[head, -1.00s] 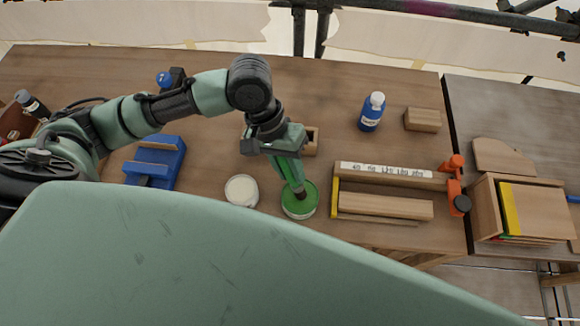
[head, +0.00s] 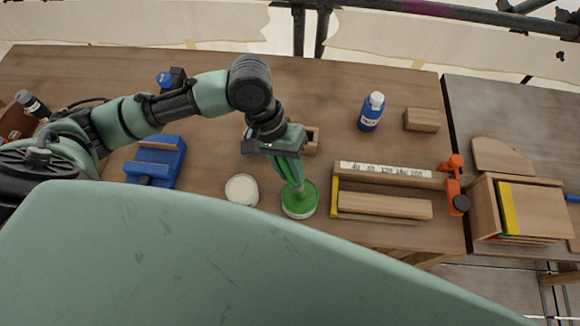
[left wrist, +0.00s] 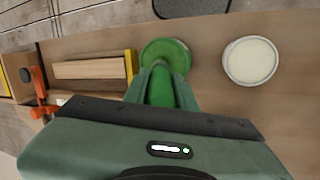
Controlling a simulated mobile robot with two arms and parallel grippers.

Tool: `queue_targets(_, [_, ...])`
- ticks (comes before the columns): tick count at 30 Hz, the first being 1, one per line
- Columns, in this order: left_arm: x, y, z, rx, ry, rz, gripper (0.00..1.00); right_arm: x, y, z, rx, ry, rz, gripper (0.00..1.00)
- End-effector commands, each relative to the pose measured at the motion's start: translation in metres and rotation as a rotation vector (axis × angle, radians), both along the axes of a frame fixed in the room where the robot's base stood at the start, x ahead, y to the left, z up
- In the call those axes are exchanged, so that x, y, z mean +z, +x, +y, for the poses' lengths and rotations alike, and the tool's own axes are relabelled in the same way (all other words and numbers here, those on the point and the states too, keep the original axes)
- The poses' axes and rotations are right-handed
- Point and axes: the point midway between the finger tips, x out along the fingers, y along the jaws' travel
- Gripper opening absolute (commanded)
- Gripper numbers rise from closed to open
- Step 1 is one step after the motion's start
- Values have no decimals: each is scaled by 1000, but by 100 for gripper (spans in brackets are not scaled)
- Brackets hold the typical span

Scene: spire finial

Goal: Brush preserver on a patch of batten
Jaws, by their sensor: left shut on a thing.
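My left gripper (head: 288,168) is shut on a green-handled brush, pointing down over the green tin. The brush (left wrist: 161,88) shows between the fingers in the left wrist view. Its lower end meets the green surface inside the tin (head: 300,208); how deep it sits is hard to tell. The tin also shows in the left wrist view (left wrist: 166,48). The batten (head: 385,205) lies to the right of the tin in a wooden holder with a yellow end strip, and shows in the left wrist view (left wrist: 88,68). My right gripper is not in view.
A white-topped tin (head: 241,190) stands just left of the green one. A scale-marked wooden strip (head: 390,176) and an orange clamp (head: 453,182) border the batten. A blue bottle (head: 371,112) and wooden block (head: 422,120) stand behind. A blue tool (head: 157,160) lies left.

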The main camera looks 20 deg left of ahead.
Motion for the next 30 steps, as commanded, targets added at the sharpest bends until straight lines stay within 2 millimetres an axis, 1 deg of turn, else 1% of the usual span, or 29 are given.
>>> queue_targets(30, [-2,-1,0,0,2,3,0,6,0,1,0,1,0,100])
